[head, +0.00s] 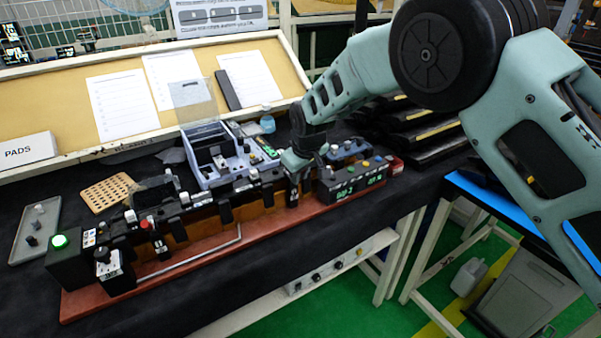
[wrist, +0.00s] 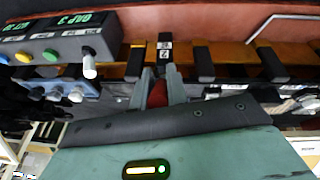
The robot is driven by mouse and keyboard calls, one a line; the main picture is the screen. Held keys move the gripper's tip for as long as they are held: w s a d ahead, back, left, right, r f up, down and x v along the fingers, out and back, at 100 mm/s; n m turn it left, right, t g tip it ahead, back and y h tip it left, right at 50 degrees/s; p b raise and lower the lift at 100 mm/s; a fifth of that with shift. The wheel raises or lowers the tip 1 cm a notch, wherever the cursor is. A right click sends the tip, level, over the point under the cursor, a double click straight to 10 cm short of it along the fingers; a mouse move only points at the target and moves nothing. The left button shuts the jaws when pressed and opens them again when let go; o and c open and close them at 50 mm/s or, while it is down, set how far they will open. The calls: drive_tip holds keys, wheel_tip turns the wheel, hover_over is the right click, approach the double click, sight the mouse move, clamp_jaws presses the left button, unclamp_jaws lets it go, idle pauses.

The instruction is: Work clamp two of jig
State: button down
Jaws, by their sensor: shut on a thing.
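The jig is a long dark fixture on a red base (head: 190,251), lying along the bench. In the head view my gripper (head: 294,176) is low over its right part, behind a black clamp block with a white label (head: 292,198). The wrist view shows the labelled clamp block (wrist: 165,50), which seems to read 2, just beyond my fingertips. My gripper (wrist: 159,84) is shut on a red clamp handle (wrist: 158,95) between its fingers. The handle's far end and its contact with the clamp are partly hidden. Another clamp with a red knob (head: 145,224) stands further left.
A control box (head: 350,180) with green displays and coloured buttons is right of my gripper; it also shows in the wrist view (wrist: 60,42). A green-lit box (head: 62,246) is at the jig's left end. A blue-grey tray (head: 215,165) stands behind. Black trays (head: 425,125) are stacked at right.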

drive_tip(key=c, duration=1.4)
unclamp_jaws()
drive_tip(key=b+v, duration=0.4)
drive_tip(key=v, duration=1.3)
drive_tip(key=shift+s+r+b, duration=0.1)
drive_tip(key=shift+s+b, duration=0.1)
drive_tip(key=shift+b, duration=0.1)
drive_tip(key=s+d+f+g, duration=0.1)
drive_tip(key=s+d, duration=0.4)
drive_tip(key=s, duration=0.7)
drive_tip(key=s+d+f+g, duration=0.1)
drive_tip(key=s+d+f, duration=0.3)
drive_tip(key=s, duration=0.7)
drive_tip(key=s+d+f+m+g+h, duration=0.1)
drive_tip(key=s+d+f, duration=0.2)
drive_tip(key=s, duration=0.9)
drive_tip(key=shift+s+d+g, duration=0.15)
drive_tip(key=shift+d, duration=0.6)
drive_tip(key=shift+s+d+g, duration=0.15)
drive_tip(key=shift+d, duration=0.6)
